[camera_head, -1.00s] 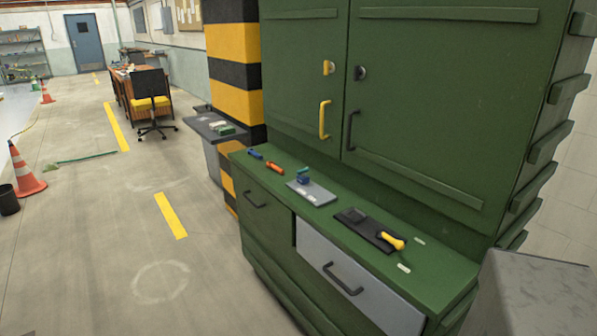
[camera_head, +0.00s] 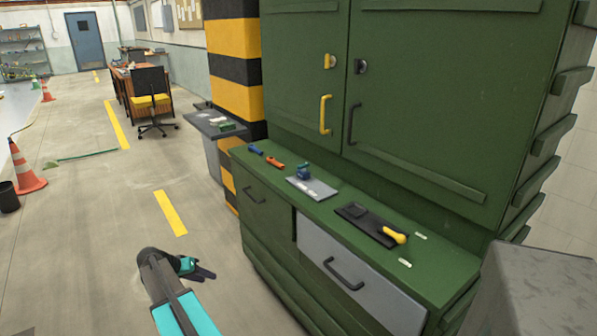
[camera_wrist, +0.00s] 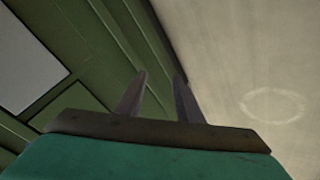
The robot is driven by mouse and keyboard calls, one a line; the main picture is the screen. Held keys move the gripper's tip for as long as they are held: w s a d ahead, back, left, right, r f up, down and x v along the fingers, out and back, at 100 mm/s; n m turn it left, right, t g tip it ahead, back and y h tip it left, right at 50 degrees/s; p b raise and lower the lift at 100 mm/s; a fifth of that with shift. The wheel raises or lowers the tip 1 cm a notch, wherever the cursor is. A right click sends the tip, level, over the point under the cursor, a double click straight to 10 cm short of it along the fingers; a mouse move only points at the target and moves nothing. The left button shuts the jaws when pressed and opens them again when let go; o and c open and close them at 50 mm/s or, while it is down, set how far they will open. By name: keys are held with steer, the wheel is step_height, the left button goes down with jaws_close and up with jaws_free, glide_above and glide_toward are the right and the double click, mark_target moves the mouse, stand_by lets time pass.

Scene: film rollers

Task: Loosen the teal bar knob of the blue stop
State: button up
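The blue stop (camera_head: 304,174) stands on a light grey plate (camera_head: 322,191) on the green cabinet's worktop, in the head view. Its teal bar knob (camera_head: 306,166) is a small patch at the stop's top; its exact angle is too small to tell. My gripper (camera_head: 207,273) is over the floor, in front of and lower left of the cabinet, well apart from the stop. In the wrist view, my gripper's two fingers (camera_wrist: 160,85) are apart with nothing between them. The stop is not in the wrist view.
A blue-handled tool (camera_head: 256,150) and an orange-handled tool (camera_head: 275,162) lie left of the plate. A dark plate (camera_head: 362,218) with a yellow-handled tool (camera_head: 396,236) lies right. Cabinet doors with handles (camera_head: 326,115) rise behind the worktop. The floor in front is clear.

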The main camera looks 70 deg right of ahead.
steer(key=s+d+r+m+h, duration=0.2)
steer(key=d+r+m, duration=0.2)
steer(key=d+r, duration=0.8)
steer(key=m+g+h+b, duration=0.1)
steer(key=m+g+h, duration=0.1)
steer(key=m+g, duration=0.35)
glide_toward(302, 165)
steer(key=w+a+r+m+t, duration=0.1)
steer(key=w+a+r+m, duration=0.15)
steer(key=a, duration=0.25)
steer(key=shift+d+r+n, duration=0.1)
steer(key=shift+d+n, duration=0.15)
steer(key=shift+n, duration=0.15)
steer(key=shift+s+d, duration=0.1)
steer(key=shift+s, duration=0.05)
steer(key=p+x, duration=0.1)
steer(key=x, duration=1.2)
steer(key=shift+d, duration=0.25)
jaws_close()
